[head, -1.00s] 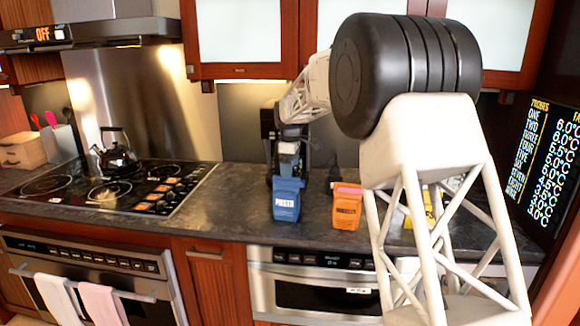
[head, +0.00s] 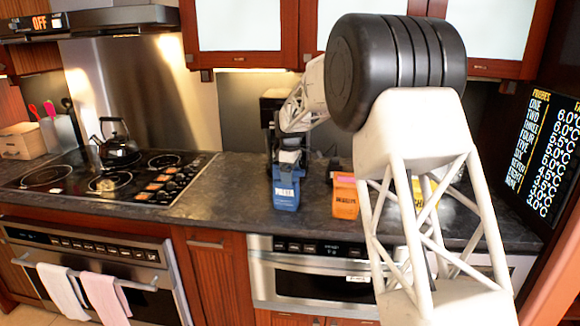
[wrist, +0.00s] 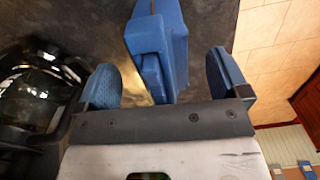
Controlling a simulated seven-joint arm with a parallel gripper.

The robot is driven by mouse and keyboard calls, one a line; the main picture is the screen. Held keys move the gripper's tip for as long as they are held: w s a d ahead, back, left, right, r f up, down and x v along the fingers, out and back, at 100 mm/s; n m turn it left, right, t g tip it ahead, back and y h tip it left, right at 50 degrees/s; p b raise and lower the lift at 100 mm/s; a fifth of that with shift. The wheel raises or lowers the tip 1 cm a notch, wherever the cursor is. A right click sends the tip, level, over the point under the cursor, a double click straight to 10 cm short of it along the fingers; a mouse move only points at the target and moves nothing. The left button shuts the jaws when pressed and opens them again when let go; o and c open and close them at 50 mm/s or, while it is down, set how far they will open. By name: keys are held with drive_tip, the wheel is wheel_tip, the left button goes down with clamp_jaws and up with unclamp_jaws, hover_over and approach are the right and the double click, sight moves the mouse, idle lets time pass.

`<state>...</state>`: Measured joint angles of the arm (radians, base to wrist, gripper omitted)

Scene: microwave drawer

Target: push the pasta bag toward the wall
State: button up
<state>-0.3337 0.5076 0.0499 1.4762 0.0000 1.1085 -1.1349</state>
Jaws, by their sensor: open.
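The pasta bag (head: 286,193) is a blue upright packet with a white label, standing on the dark counter near its front edge in the head view. My gripper (head: 288,160) is right behind and above it there, so its fingers are hard to make out. In the wrist view, my gripper (wrist: 162,62) is open, with one blue finger on each side of the blue bag (wrist: 158,42). A gap shows between the bag and each finger. The wall (head: 237,115) is behind the counter.
An orange packet (head: 345,197) stands to the right of the bag, and a yellow one (head: 418,196) is partly behind my arm. A dark appliance with a glass jug (wrist: 35,95) is close to my gripper. The stove (head: 110,180) with a kettle (head: 118,145) is left.

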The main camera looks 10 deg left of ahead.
drive_tip(key=shift+f, duration=0.45)
drive_tip(key=shift+c, duration=0.4)
drive_tip(key=c, duration=1.2)
drive_tip(key=shift+c, duration=0.2)
drive_tip(key=shift+w, duration=0.15)
drive_tip(key=w, duration=1)
drive_tip(key=shift+w, duration=0.2)
